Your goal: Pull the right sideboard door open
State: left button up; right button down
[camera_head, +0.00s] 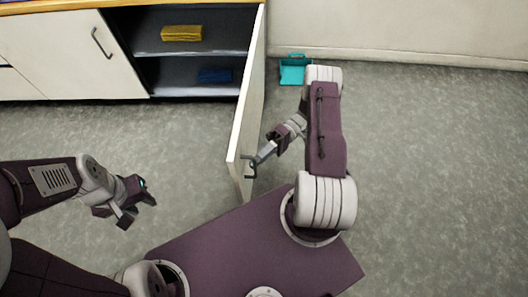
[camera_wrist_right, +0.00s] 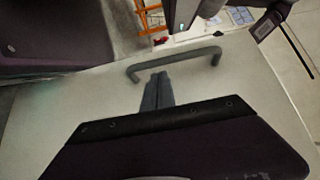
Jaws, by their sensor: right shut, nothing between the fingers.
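The right sideboard door (camera_head: 249,103) stands swung wide open, sticking out from the cabinet toward me. Its dark bar handle (camera_head: 249,174) is near the door's free edge, on the right-hand face; the handle (camera_wrist_right: 175,62) also shows as an arch in the right wrist view. My right gripper (camera_head: 257,161) is shut and empty beside the handle. In the right wrist view its closed fingers (camera_wrist_right: 157,88) point at the handle bar; whether they touch it I cannot tell. My left gripper (camera_head: 139,208) is open and empty, over the floor left of the door.
The open compartment (camera_head: 190,60) holds a yellow item (camera_head: 181,33) on the upper shelf and a blue item (camera_head: 215,75) below. The left door (camera_head: 62,50) is closed. A teal dustpan-like object (camera_head: 293,71) lies by the wall. Floor right of my right arm is clear.

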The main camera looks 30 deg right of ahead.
jog(key=v, duration=0.7)
jog(key=shift+d, duration=0.15)
